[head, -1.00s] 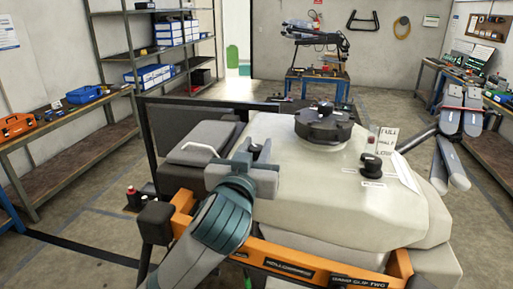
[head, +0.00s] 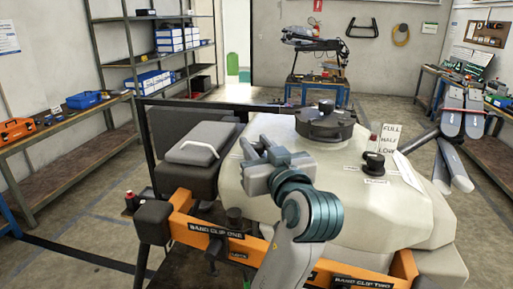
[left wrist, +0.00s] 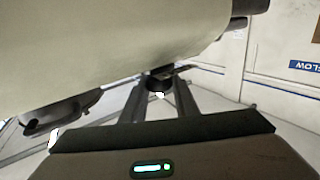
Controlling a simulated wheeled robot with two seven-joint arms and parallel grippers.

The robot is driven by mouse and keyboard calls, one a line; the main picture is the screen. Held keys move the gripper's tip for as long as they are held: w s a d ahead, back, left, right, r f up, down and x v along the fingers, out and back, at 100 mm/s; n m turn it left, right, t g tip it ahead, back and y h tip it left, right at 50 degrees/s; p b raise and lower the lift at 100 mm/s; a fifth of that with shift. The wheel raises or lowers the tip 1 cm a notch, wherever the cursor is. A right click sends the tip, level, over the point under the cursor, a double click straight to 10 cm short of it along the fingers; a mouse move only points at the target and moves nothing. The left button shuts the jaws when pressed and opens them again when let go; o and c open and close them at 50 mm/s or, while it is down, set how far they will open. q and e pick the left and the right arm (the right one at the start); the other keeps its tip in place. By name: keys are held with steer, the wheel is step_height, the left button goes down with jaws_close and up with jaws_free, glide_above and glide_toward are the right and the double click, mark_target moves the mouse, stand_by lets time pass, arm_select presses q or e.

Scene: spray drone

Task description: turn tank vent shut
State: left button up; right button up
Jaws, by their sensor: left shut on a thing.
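The pale tank (head: 335,205) fills the middle of the head view, with a dark round lid (head: 325,123) on top. A black knob (head: 372,163) stands on the tank's right part, beside small labels and a FULL/HALF/LOW card (head: 390,142). My left gripper (head: 254,147) is over the tank's left side, well apart from that knob. In the left wrist view its fingers (left wrist: 160,100) have a small dark thing (left wrist: 160,80) between their tips; I cannot tell what it is. The tank's pale side also shows there (left wrist: 100,50). My right gripper is not in view.
An orange frame bar (head: 205,233) with clip labels runs along the front. Folded grey drone arms (head: 455,145) stand at right. Shelves and benches line the walls; the left floor is mostly clear.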

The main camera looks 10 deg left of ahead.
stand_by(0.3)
arm_select(q)
steer(key=o, duration=1.1)
steer(key=shift+c, duration=0.2)
